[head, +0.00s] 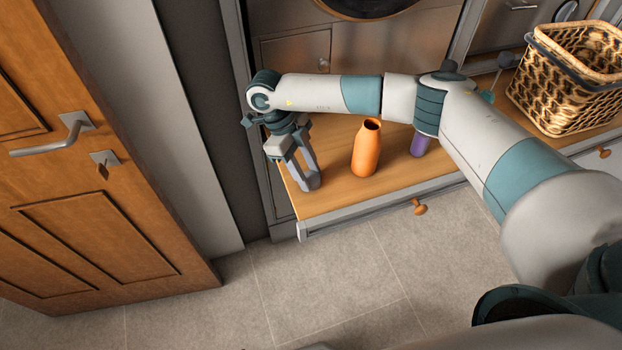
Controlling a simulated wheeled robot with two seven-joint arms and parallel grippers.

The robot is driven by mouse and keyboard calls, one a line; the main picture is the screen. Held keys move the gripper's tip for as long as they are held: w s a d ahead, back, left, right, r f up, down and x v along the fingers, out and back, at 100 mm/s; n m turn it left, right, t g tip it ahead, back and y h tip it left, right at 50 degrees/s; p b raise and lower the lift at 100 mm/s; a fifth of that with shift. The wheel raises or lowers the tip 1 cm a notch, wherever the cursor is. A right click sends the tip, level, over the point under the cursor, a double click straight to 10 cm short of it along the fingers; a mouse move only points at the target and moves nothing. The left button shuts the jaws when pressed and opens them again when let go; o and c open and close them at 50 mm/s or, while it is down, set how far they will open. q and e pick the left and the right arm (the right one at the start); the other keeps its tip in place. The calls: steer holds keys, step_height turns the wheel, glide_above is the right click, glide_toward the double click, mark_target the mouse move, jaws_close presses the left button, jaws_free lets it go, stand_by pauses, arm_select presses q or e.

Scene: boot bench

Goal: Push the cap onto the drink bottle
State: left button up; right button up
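An orange drink bottle (366,150) stands upright on the wooden bench top, its dark mouth open and uncapped. My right gripper (309,184) is to the left of the bottle, apart from it, pointing down with its fingertips low over the left end of the bench. Its fingers appear close together at the tips, but I cannot tell whether they are open, shut or holding something. I cannot make out a cap anywhere; the gripper or arm may hide it. My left gripper is not in view.
A purple object (420,146) stands right of the bottle, partly hidden by my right arm. A woven basket (565,85) sits at the bench's right end. Cabinet doors (297,60) rise behind the bench. A wooden door (70,190) stands at left. The floor in front is clear.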

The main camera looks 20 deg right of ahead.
mark_target(316, 178)
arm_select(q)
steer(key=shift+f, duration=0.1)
arm_select(e)
steer(key=shift+r, duration=0.1)
